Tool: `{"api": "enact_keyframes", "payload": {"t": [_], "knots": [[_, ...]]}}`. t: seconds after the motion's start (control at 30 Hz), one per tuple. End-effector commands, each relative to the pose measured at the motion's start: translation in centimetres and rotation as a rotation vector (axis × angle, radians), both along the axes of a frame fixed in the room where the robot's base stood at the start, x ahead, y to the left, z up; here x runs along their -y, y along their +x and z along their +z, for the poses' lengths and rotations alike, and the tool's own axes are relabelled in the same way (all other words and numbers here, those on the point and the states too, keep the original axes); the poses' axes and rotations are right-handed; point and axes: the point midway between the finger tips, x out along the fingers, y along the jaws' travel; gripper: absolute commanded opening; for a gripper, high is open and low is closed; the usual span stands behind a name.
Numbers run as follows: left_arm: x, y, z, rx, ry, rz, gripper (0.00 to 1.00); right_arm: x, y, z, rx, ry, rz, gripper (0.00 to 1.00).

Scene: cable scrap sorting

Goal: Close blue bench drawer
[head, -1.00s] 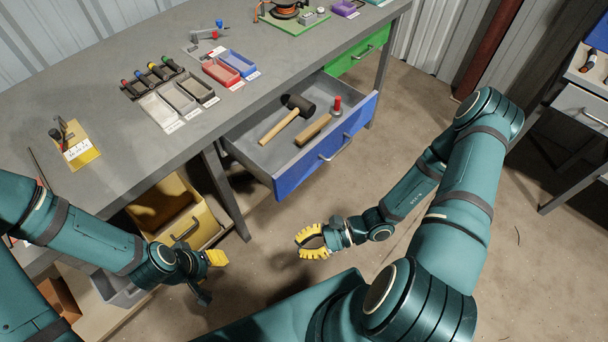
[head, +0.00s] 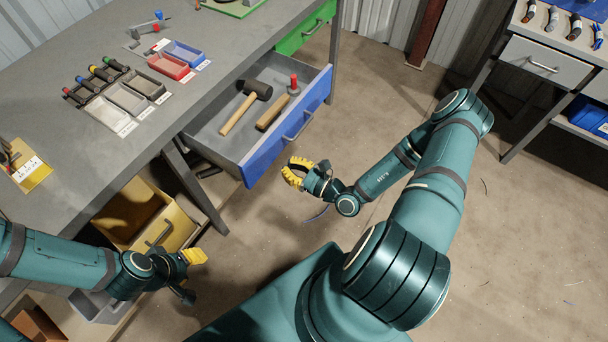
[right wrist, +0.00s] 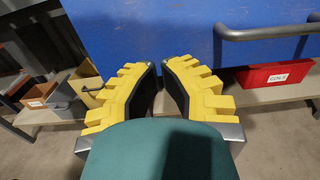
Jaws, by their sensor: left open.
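The blue bench drawer (head: 262,160) is pulled out from under the grey workbench in the head view. Its front has a metal handle (head: 298,127), and a black-headed hammer (head: 242,112) and a wooden-handled tool with a red part (head: 275,108) lie inside. My right gripper (head: 287,173) is just in front of the drawer front, below the handle, empty, its fingertips nearly together. In the right wrist view, the blue front (right wrist: 185,28) fills the top behind my fingers (right wrist: 159,75), and the handle (right wrist: 262,33) is at upper right. My left gripper (head: 190,272) is open and empty at lower left.
A green drawer (head: 305,28) is further along the bench. Small trays and tools lie on the bench top (head: 75,170). A second table (head: 545,60) stands at right, with clear floor between.

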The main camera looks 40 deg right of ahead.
Motion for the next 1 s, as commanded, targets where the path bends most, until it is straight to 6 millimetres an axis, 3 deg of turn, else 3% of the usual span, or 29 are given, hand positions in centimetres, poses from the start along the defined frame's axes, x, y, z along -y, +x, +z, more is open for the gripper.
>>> {"api": "enact_keyframes", "payload": {"t": [0.2,0.4,1.0], "knots": [[0.0,0.1,-0.8,0.004,0.001,0.000,0.46,-1.5,3.5,-0.1,0.003,-0.001,0.002,0.00],[0.0,0.2,-1.1,0.005,0.001,0.001,0.46,-2.2,5.1,0.0,0.002,-0.001,0.002,0.00],[0.0,0.2,-0.8,0.005,0.001,0.001,0.46,-2.3,5.5,0.1,0.000,-0.001,0.002,0.00]]}}
